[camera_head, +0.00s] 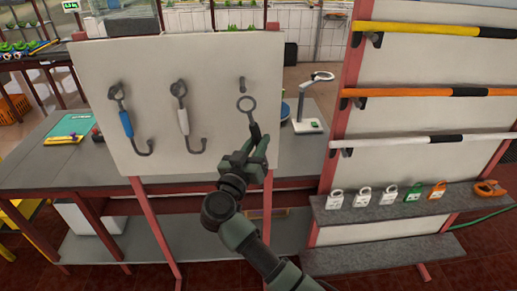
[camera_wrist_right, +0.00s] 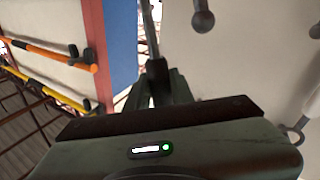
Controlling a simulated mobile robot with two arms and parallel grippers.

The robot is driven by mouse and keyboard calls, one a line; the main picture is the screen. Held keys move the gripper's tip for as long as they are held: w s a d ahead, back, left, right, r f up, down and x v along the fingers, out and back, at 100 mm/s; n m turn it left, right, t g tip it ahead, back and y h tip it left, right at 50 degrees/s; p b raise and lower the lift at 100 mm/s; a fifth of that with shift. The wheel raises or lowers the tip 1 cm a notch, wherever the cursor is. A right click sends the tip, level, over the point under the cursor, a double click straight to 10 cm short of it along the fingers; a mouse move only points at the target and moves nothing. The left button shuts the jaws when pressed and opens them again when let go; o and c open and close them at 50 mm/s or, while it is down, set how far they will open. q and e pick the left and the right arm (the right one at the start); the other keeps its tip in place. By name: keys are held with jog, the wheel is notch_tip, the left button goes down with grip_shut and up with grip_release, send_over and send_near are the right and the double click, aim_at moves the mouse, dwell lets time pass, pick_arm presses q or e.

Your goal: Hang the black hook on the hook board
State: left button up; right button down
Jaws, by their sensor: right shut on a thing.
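The black hook (camera_head: 254,128) is in my right gripper (camera_head: 258,150), which is shut on its dark handle in front of the hook board (camera_head: 215,62). Its ring end points up, just below a bare peg (camera_head: 242,84) at the board's right; I cannot tell the gap in depth. In the right wrist view the handle (camera_wrist_right: 157,72) stands between the fingers (camera_wrist_right: 158,92), the shaft runs up out of frame, and the round-ended peg (camera_wrist_right: 203,20) is to its right. The hook's lower end is hidden by the gripper. My left gripper is not in view.
A blue-handled hook (camera_head: 126,122) and a white-handled hook (camera_head: 183,118) hang on the board's left and middle pegs. At the right, a rack holds coloured poles (camera_head: 435,92) above a shelf (camera_head: 350,213) with several padlocks. A grey table (camera_head: 40,165) stands behind the board.

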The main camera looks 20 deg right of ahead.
jog(key=shift+w+d+f+b, duration=0.1)
jog(key=shift+w+d+b, duration=0.1)
jog(key=shift+w+b, duration=0.7)
jog(key=w, duration=0.2)
jog(key=w+b, duration=0.1)
jog(key=shift+d+r, duration=0.25)
jog(key=shift+w+d+f, duration=0.1)
jog(key=shift+w+d, duration=0.1)
jog(key=shift+w, duration=0.7)
dwell(0.3)
jog(key=shift+p, duration=0.95)
dwell(0.6)
jog(key=shift+w+d, duration=0.25)
jog(key=shift+w, duration=0.65)
dwell(0.7)
jog(key=shift+w+d, duration=0.15)
jog(key=shift+w, duration=0.35)
jog(key=shift+w+d, duration=0.15)
jog(key=shift+w, duration=0.35)
dwell(0.5)
jog(key=shift+w+d, duration=0.1)
jog(key=shift+w, duration=0.3)
dwell(0.3)
